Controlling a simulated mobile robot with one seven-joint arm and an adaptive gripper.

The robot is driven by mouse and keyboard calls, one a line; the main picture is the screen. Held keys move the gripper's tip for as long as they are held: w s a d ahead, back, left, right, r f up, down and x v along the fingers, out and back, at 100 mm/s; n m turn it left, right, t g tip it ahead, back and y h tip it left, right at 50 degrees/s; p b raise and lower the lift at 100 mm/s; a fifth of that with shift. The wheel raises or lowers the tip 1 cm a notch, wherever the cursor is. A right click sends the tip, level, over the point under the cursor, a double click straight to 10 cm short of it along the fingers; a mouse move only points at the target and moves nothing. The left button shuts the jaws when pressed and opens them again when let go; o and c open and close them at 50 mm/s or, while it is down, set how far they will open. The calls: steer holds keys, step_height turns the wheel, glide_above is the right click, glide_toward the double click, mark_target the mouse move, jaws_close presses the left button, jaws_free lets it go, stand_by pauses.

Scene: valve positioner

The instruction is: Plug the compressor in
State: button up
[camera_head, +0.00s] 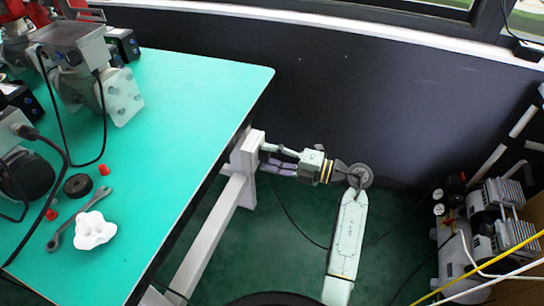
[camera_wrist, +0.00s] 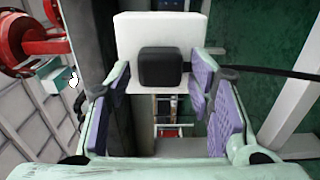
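The compressor (camera_head: 478,228), with gauges and silver cylinders, stands on the floor at the right in the head view. My gripper (camera_head: 270,159) is low beside the table leg, its purple-padded fingers pointing left at a white block (camera_head: 249,150). In the wrist view my gripper (camera_wrist: 162,84) is open, with the fingers on either side of a black plug-like block (camera_wrist: 160,67). Narrow gaps seem to show beside it. The black block sits against the white block (camera_wrist: 160,30). A black cable (camera_wrist: 265,72) runs right from behind the right finger. Any socket or prongs are hidden.
The green-topped table (camera_head: 185,100) overhangs at left, carrying a valve assembly (camera_head: 85,70), wrench (camera_head: 80,218), red caps and a white lobed piece (camera_head: 94,230). A thin cable (camera_head: 293,222) hangs to the green floor below my gripper. A dark wall (camera_head: 380,100) stands behind.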

steer(key=shift+o, duration=0.6)
steer(key=shift+d, duration=0.15)
steer(key=v, duration=1.1)
steer(key=shift+s+d, duration=0.2)
steer(key=shift+d, duration=0.15)
